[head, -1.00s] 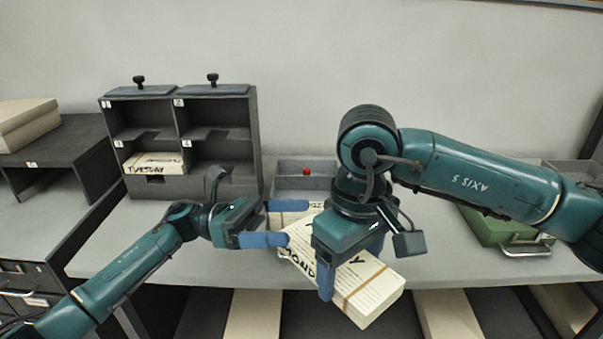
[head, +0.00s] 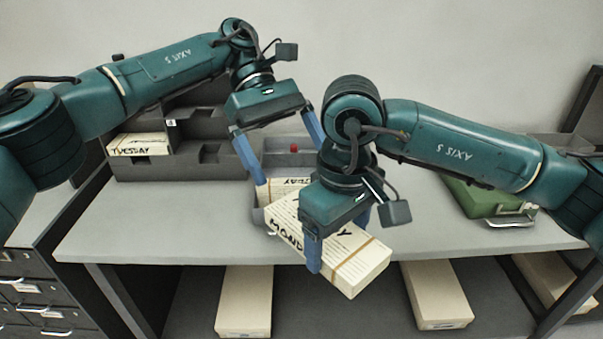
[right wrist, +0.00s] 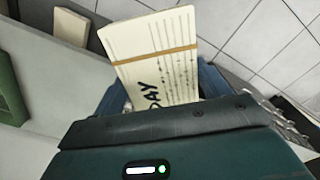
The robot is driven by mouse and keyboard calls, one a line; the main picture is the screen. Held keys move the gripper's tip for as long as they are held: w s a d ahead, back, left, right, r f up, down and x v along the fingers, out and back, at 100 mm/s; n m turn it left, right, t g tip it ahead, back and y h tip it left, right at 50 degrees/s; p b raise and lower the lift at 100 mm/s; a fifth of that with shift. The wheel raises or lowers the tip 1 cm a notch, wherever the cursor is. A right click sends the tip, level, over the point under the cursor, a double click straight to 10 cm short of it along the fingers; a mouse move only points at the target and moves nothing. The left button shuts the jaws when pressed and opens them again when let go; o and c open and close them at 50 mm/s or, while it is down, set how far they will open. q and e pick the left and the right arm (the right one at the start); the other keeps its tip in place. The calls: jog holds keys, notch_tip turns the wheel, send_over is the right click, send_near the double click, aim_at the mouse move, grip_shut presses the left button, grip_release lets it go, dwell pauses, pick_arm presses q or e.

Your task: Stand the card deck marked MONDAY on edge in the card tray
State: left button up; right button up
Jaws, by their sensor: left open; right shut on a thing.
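The cream MONDAY deck (head: 357,266), banded in brown, is tilted in the air in front of the table edge. It also shows in the right wrist view (right wrist: 150,45). My right gripper (head: 338,244) is shut on it from above, covering part of its lettering. The grey card tray (head: 279,160) stands behind it, partly hidden by my grippers and the deck. A second cream deck (head: 268,186), its label ending in DAY, shows at the tray. My left gripper (head: 291,163) is open, pointing down over the tray; I cannot tell whether it touches anything.
A dark pigeonhole rack (head: 205,165) stands at the back left with the TUESDAY deck (head: 137,145) in a lower slot. A red knob (head: 293,148) shows at the tray. A green case (head: 488,203) lies at the right. The front left tabletop (head: 150,220) is clear.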

pick_arm(q)
jog(key=x, duration=1.1)
jog(key=shift+s+d+f, duration=0.1)
jog(key=shift+s+f, duration=0.1)
jog(key=shift+c, duration=0.4)
jog(key=c, duration=0.9)
jog(key=o, duration=1)
